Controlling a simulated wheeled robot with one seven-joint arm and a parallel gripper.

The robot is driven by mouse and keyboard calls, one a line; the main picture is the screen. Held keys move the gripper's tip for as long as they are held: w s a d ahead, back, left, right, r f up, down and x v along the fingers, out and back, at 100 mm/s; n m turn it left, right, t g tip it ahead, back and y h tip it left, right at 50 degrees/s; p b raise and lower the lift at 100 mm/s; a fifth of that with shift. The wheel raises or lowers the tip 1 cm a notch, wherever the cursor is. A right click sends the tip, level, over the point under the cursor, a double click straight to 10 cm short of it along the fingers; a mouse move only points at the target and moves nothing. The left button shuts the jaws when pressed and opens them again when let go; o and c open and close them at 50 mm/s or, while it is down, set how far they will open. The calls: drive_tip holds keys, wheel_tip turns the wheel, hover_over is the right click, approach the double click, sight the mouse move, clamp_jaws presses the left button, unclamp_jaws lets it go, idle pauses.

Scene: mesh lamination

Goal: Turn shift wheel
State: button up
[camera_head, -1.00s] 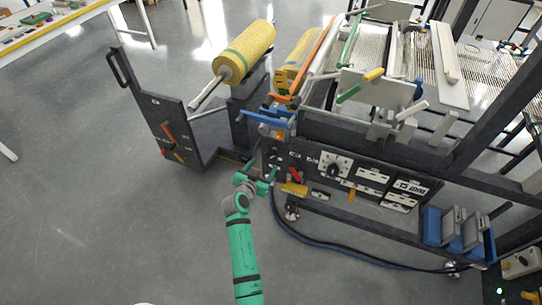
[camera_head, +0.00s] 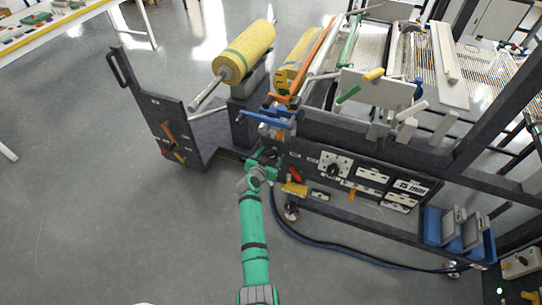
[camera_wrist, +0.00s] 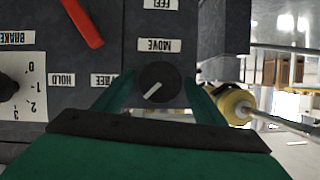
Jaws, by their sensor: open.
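In the wrist view, a round black knob (camera_wrist: 158,85) with a white pointer line sits on the dark panel below a label reading MOVE upside down; I take it to be the shift wheel. My gripper (camera_wrist: 158,94) is open, with one green finger on each side of the knob. I cannot tell whether the fingers touch it. In the head view, my gripper (camera_head: 262,160) is at the left end of the machine's front panel, and the knob is hidden there behind it.
A red lever (camera_wrist: 83,22) and a numbered white dial (camera_wrist: 22,98) are beside the knob; the dial (camera_head: 335,165) also shows in the head view. A blue clamp-like part (camera_head: 270,118) lies just above my gripper. A yellow roll (camera_head: 243,53) is on a stand at the left. Hoses run along the floor.

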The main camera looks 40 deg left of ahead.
drive_tip(key=c, duration=1.1)
drive_tip(key=shift+o, duration=0.2)
drive_tip(key=n+h, duration=0.1)
drive_tip(key=n, duration=0.1)
drive_tip(key=n+t+h, duration=0.1)
drive_tip(key=n+h, duration=0.1)
drive_tip(key=shift+a+n, duration=0.2)
drive_tip(key=shift+n, duration=0.1)
drive_tip(key=n+t+h, duration=0.1)
drive_tip(key=n, duration=0.2)
drive_tip(key=shift+a+f+h, duration=0.1)
drive_tip(key=shift+h, duration=0.3)
drive_tip(key=shift+f+n+t+h, duration=0.1)
drive_tip(key=shift+n+t+h, duration=0.45)
drive_tip(key=shift+n, duration=0.95)
drive_tip(key=shift+s, duration=0.1)
